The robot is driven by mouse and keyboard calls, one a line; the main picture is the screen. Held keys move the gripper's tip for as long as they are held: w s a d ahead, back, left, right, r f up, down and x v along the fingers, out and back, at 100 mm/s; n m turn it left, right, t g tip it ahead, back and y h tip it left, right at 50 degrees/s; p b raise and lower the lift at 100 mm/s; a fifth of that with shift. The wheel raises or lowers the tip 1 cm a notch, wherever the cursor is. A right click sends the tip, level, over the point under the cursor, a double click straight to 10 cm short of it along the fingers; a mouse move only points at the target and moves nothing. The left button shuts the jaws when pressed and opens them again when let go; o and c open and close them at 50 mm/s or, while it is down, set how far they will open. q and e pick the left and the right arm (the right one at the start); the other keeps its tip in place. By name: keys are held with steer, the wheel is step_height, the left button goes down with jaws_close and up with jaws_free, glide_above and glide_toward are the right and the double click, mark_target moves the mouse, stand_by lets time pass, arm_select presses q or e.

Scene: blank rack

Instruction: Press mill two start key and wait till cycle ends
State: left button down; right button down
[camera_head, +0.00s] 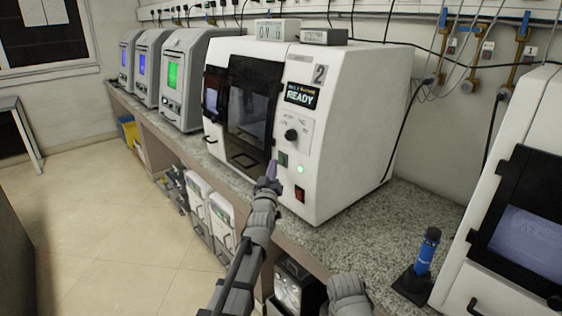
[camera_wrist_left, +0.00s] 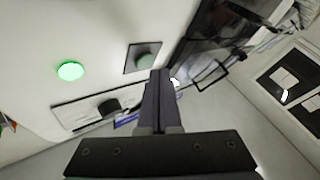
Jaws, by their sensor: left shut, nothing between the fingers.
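Mill two (camera_head: 350,120) is a white machine marked "2" on the counter. Its display (camera_head: 300,95) reads READY in the head view. The start key (camera_head: 283,159) is a green button on a dark square plate, low on the front panel; it also shows in the wrist view (camera_wrist_left: 145,61). My left gripper (camera_head: 271,170) is shut and empty, its tip just in front of and beside the key. In the wrist view the closed fingers (camera_wrist_left: 159,78) end close beside the plate; I cannot tell whether they touch. My right gripper is out of view.
A lit green lamp (camera_head: 300,169) sits right of the key, a red switch (camera_head: 299,194) below and a black knob (camera_head: 291,135) above. The mill's dark door (camera_head: 250,100) is left of the panel.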

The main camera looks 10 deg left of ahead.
arm_select(q)
steer(key=shift+w+d, duration=0.1)
stand_by(0.5)
steer(key=shift+w+d, duration=0.15)
steer(key=shift+w, duration=0.05)
steer(key=shift+w+d, duration=0.25)
steer(key=shift+w, duration=0.05)
stand_by(0.7)
steer(key=shift+s+a, duration=0.1)
steer(key=shift+s, duration=0.05)
steer(key=shift+s+a, duration=0.35)
steer(key=shift+s, duration=0.1)
stand_by(0.4)
steer(key=shift+s+a+r, duration=0.1)
steer(key=shift+s+a, duration=0.7)
steer(key=shift+s, duration=0.2)
steer(key=shift+s+a, duration=0.75)
steer(key=shift+s, duration=0.25)
